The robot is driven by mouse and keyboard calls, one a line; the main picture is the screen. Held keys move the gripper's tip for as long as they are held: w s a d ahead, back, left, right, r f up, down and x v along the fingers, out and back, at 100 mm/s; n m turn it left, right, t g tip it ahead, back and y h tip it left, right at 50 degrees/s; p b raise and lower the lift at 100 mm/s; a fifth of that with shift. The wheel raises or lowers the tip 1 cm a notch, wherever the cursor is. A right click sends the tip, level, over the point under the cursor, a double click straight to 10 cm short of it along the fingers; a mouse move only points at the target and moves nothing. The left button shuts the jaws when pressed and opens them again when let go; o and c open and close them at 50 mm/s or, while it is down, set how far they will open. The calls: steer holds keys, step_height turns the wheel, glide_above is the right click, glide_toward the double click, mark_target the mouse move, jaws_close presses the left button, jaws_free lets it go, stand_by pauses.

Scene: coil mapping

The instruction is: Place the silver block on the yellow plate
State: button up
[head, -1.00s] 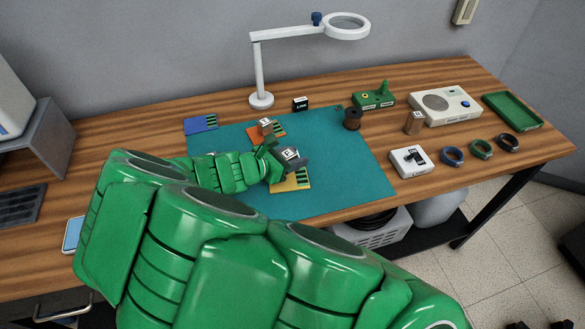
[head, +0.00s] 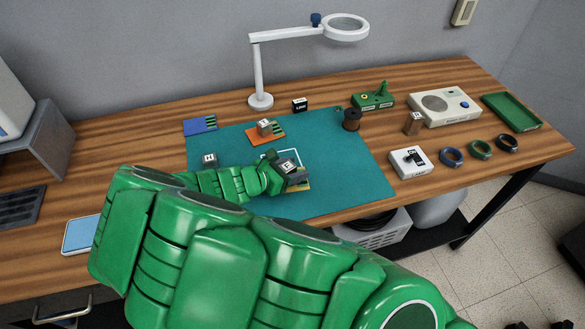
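A small block with a white label on top (head: 288,166), which I take to be the silver block, sits between the dark fingers of my gripper (head: 293,176). The gripper appears shut on it, though the fingers hide most of its sides. The yellow plate (head: 304,187) is on the teal mat, right under the gripper and mostly covered by it; only its edge shows. I cannot tell whether the block touches the plate.
A grey labelled block (head: 209,160) stands at the mat's left. Another block (head: 264,127) rests on the orange plate (head: 275,138). A blue plate (head: 200,125) lies at the back left. The teal mat (head: 350,175) is clear at right.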

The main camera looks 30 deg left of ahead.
steer(key=shift+o, duration=0.8)
steer(key=shift+r, duration=0.1)
steer(key=v, duration=1.2)
steer(key=shift+r, duration=0.1)
